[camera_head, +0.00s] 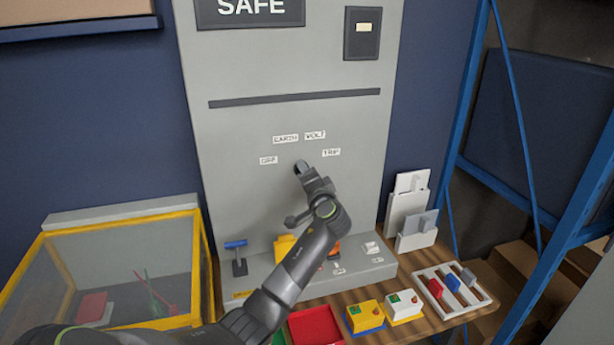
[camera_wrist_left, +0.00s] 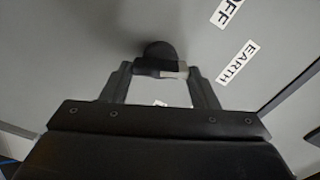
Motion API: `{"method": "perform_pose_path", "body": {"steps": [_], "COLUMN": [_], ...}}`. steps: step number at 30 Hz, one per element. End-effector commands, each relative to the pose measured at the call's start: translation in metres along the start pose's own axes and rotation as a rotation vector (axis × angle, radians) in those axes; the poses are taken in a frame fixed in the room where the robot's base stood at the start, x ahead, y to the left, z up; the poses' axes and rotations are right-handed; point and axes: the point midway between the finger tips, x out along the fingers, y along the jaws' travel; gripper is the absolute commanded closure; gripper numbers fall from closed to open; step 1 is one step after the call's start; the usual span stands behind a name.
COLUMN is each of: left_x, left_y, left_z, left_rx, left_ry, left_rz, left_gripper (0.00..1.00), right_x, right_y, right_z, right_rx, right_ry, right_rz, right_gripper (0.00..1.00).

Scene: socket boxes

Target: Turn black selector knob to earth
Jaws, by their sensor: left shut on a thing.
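The black selector knob (camera_head: 300,165) is on the upright grey panel (camera_head: 240,130), below the OFF, EARTH, VOLT and TRIP labels. The EARTH label (camera_head: 285,139) is up and left of the knob. My left gripper (camera_head: 304,172) reaches up to the panel and covers part of the knob. In the left wrist view the dark round knob (camera_wrist_left: 159,51) shows beyond the fingertips, and my left gripper (camera_wrist_left: 160,71) is shut on its grip, with a finger on each side. A pale mark shows at the grip's right end. Which label the knob points to is unclear. My right gripper is out of view.
A yellow-framed clear case (camera_head: 197,260) stands at the left. A white rack (camera_head: 468,311) and small yellow boxes (camera_head: 366,315) sit at the lower right.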

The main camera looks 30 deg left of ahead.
Motion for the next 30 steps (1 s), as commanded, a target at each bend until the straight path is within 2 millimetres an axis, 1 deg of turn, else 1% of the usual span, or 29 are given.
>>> {"method": "perform_pose_path", "body": {"steps": [11, 12, 17, 26, 30], "left_x": [-0.0001, -0.0001, -0.0001, -0.0010, -0.0097], "left_y": [0.0001, 0.0001, 0.0001, 0.0005, 0.0021], "left_z": [-0.0002, -0.0002, -0.0001, 0.0000, -0.0001], "left_rx": [0.006, 0.006, 0.005, 0.005, 0.003], "left_ry": [0.001, 0.001, 0.001, 0.000, 0.002], "left_rz": [0.000, 0.000, 0.000, 0.000, 0.001], "left_gripper": [0.68, 0.44, 0.24, 0.24, 0.24], "right_x": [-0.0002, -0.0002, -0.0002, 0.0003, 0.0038], "right_y": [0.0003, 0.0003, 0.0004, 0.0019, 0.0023], "right_z": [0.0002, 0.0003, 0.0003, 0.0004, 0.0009], "right_rx": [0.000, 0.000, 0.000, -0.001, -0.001], "right_ry": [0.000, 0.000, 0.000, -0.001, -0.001], "right_rz": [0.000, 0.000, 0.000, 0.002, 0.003], "right_gripper": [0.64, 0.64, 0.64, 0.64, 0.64]}}
